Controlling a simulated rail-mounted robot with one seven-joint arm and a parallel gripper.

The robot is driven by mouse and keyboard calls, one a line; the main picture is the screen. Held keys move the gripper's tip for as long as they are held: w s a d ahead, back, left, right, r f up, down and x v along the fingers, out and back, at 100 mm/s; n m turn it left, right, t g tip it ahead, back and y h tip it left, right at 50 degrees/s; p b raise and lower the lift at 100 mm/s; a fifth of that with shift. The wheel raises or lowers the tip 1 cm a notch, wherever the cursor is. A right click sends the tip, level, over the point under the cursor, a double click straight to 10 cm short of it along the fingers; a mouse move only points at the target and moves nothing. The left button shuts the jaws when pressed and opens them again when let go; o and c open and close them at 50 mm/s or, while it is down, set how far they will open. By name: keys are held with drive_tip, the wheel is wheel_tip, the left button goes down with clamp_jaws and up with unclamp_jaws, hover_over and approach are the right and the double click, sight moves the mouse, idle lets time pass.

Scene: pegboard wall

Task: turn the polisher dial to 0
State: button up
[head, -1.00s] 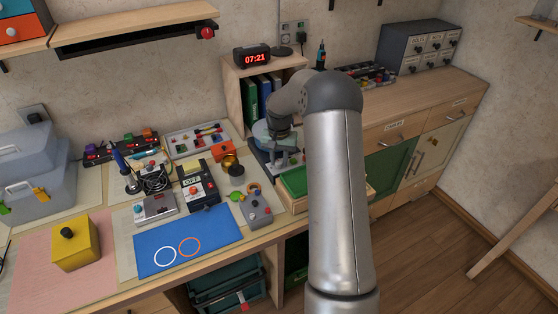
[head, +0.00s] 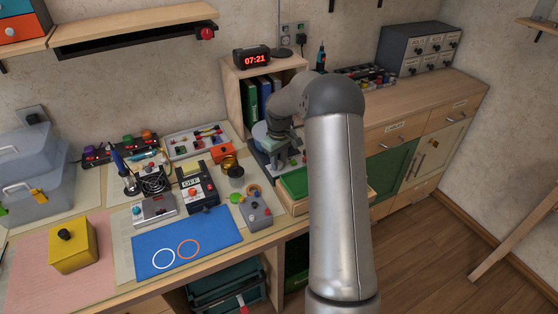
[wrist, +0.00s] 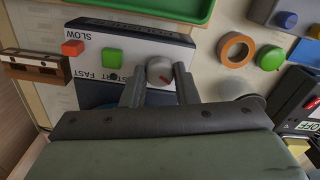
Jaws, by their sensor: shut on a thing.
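In the wrist view the polisher's white front panel (wrist: 125,52) shows upside down, with SLOW, FAST and START lettering. Its round grey dial (wrist: 158,70) has a red mark that points to the lower right in that view. My gripper (wrist: 160,76) has one finger on each side of the dial and is shut on it. Numbers around the dial are not readable. In the head view my gripper (head: 281,160) is at the polisher and hides much of it.
An orange ring (wrist: 237,50) and a green round piece (wrist: 270,58) lie close to my gripper. A grey control box (head: 255,210) stands in front.

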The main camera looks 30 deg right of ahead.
sight(279, 163)
drive_tip(key=shift+r+n, duration=0.1)
drive_tip(key=shift+n, duration=0.6)
drive_tip(key=shift+w, duration=0.1)
drive_tip(key=o, duration=1)
wheel_tip(279, 163, up, 17)
drive_tip(key=shift+r+b, duration=0.2)
drive_tip(key=shift+b, duration=0.1)
